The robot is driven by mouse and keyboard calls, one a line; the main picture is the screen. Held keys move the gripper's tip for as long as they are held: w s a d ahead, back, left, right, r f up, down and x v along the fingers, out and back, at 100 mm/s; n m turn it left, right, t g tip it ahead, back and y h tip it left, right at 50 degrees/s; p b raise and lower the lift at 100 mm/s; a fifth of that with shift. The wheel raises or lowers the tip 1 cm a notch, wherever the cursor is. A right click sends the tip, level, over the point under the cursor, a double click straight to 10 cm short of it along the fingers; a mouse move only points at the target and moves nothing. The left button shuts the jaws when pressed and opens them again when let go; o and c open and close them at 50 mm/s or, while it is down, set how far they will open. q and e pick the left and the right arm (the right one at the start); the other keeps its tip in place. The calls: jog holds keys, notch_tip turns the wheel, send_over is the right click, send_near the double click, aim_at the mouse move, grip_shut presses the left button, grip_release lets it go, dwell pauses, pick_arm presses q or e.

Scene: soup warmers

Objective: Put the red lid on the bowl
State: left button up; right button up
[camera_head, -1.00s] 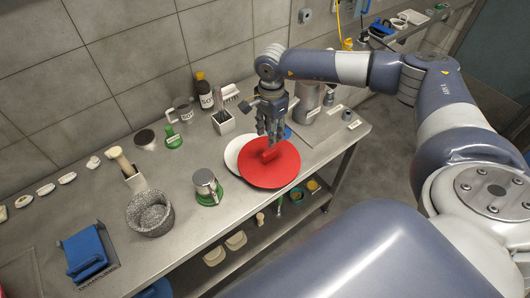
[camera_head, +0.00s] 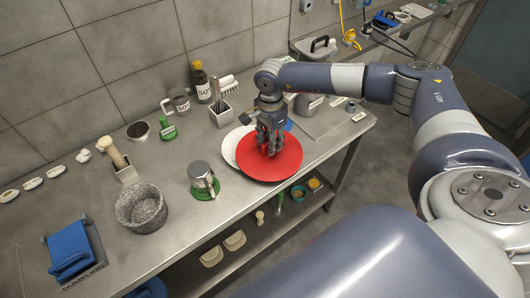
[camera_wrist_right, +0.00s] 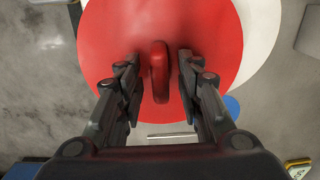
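The red lid (camera_head: 287,163) is a round disc lying at the right part of the steel table, overlapping a white round plate or dish (camera_head: 231,149). My right gripper (camera_head: 270,149) is right over the lid's middle and hides its handle in the head view. In the right wrist view, the red handle (camera_wrist_right: 159,75) stands between the two fingers of the gripper (camera_wrist_right: 158,62), with a gap on each side, so the gripper is open around it. A speckled grey stone bowl (camera_head: 142,210) stands uncovered at the table's front left. My left gripper is not in view.
A metal jug on a green base (camera_head: 202,178) stands between bowl and lid. A utensil holder (camera_head: 220,116), a dark bottle (camera_head: 201,83) and a mug (camera_head: 179,101) line the back. A lower shelf holds small dishes.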

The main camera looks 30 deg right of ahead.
grip_shut()
jog(key=shift+r+p, duration=0.45)
jog(key=shift+r, duration=0.4)
jog(key=shift+r+p, duration=0.9)
jog(key=shift+r, duration=0.8)
